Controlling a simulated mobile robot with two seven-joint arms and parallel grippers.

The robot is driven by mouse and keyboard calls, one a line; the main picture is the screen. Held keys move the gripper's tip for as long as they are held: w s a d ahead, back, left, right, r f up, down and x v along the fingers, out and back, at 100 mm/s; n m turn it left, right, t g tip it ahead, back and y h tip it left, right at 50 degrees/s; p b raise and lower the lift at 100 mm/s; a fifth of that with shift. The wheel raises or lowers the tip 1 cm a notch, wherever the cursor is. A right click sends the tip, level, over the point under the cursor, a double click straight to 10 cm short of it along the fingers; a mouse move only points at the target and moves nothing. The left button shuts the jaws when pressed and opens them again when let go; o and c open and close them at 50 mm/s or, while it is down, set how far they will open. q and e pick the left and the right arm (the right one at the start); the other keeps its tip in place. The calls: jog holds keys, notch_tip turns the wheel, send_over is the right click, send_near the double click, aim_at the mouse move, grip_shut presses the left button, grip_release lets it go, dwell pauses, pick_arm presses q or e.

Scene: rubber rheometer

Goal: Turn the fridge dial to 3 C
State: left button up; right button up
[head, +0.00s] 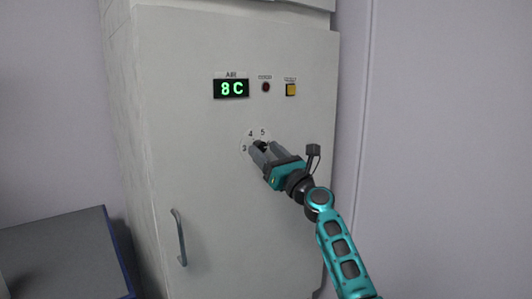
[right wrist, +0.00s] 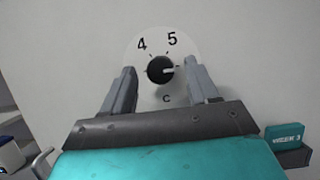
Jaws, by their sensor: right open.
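The fridge dial (right wrist: 160,69) is a black round knob on a pale scale disc marked 4, 5 and C in the right wrist view. Its white pointer line points to the right, past the 5. In the head view the dial (head: 261,145) is partly hidden by my fingers, and 3, 4 and 5 show around it. My right gripper (head: 263,149) is open at the door. In the right wrist view its fingers (right wrist: 162,76) stand on either side of the knob with gaps visible. My left gripper is not in view.
The white fridge door (head: 205,160) has a grey handle (head: 180,238) at lower left. A dark blue-edged surface (head: 60,250) stands at left.

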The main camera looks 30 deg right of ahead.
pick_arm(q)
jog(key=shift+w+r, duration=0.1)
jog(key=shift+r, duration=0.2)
pick_arm(e)
jog(key=shift+w+r, duration=0.1)
jog(key=shift+w, duration=0.2)
